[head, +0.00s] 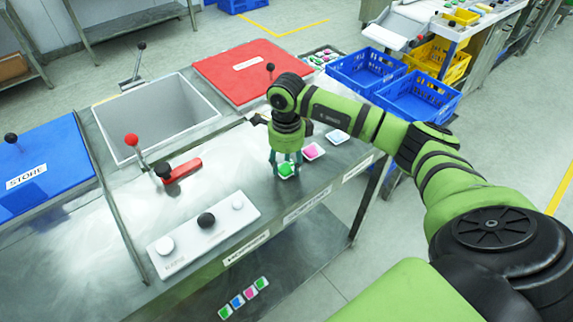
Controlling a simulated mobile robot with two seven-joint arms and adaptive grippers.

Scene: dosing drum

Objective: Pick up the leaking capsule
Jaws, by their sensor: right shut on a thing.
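My right gripper (286,168) points down over the steel table. It is shut on a green-and-white capsule (286,171) at the table's right part; I cannot tell whether the capsule is lifted. A pink-and-white capsule (313,151) lies just to the right of the gripper, and a pale blue-and-white one (337,136) lies further right. No leak can be made out on any of them at this size. My left gripper is not in view.
A white button panel (203,235) sits at the front. Blue crates (366,70) stand beyond the table.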

